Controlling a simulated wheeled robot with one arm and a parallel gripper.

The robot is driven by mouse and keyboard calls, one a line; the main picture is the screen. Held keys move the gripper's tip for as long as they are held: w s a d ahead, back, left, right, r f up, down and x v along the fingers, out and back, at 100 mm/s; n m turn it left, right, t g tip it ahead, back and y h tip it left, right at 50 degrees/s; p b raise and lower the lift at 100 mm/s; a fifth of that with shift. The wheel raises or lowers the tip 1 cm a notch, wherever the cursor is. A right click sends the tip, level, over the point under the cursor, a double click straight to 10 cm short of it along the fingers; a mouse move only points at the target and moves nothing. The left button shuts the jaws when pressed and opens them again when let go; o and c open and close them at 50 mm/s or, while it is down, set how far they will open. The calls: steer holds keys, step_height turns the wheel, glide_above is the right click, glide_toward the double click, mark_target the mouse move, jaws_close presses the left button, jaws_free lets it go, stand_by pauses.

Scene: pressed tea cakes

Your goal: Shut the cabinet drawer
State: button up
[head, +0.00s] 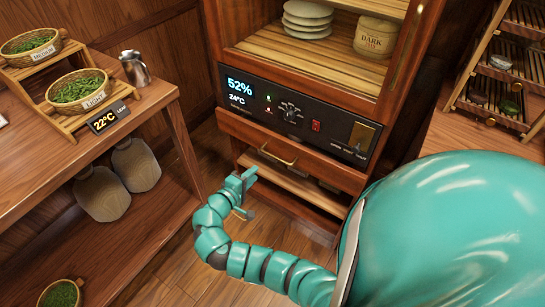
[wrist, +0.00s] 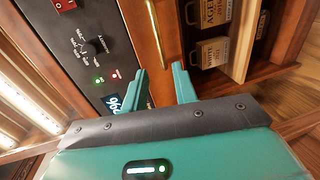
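The wooden cabinet (head: 212,40) stands at the centre of the head view. Its drawer front (head: 240,130) lies under the black control panel and carries a brass bar handle (head: 278,155). The handle (wrist: 154,22) shows beyond the fingertips.
A lower compartment holds labelled tins (wrist: 212,52). A table (head: 40,150) with tea baskets (head: 80,92) stands at left, a rack (head: 500,60) at right. Floor (head: 190,245) is free around my arm.

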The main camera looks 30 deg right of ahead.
mark_target(273, 155)
steer(key=x, duration=1.3)
steer(key=shift+w+p, duration=0.15)
steer(key=shift+p, duration=0.2)
jaws_close()
steer(key=shift+d, duration=0.1)
